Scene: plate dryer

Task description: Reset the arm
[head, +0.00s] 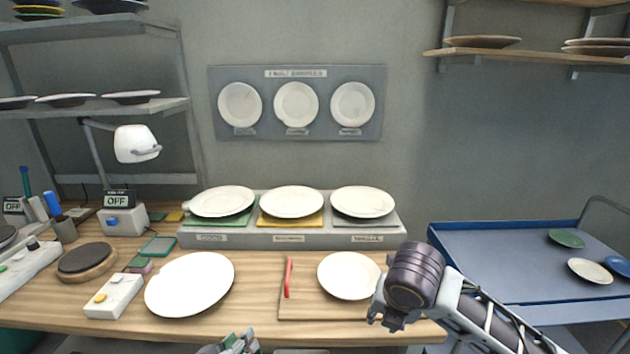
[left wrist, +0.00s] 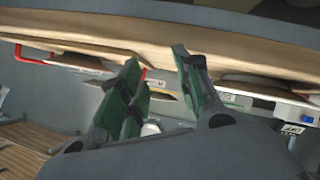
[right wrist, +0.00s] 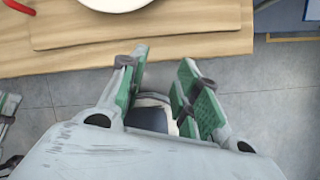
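My left gripper (head: 240,343) shows only in part at the bottom edge of the head view, in front of the table. In the left wrist view its green-padded fingers (left wrist: 156,62) stand apart with nothing between them. My right arm reaches in from the right in the head view, over the table's right front corner; its fingers cannot be made out clearly there. In the right wrist view the right gripper (right wrist: 163,58) has its green-padded fingers apart and empty, over the floor just off the table's front edge.
The wooden table (head: 240,262) holds a white plate (head: 190,284), a cutting board (head: 310,306) with another plate (head: 348,275) and a red handle (head: 288,278), and a stand (head: 290,238) with three plates. A blue cart (head: 500,265) stands right. Grey floor (right wrist: 265,100) lies in front.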

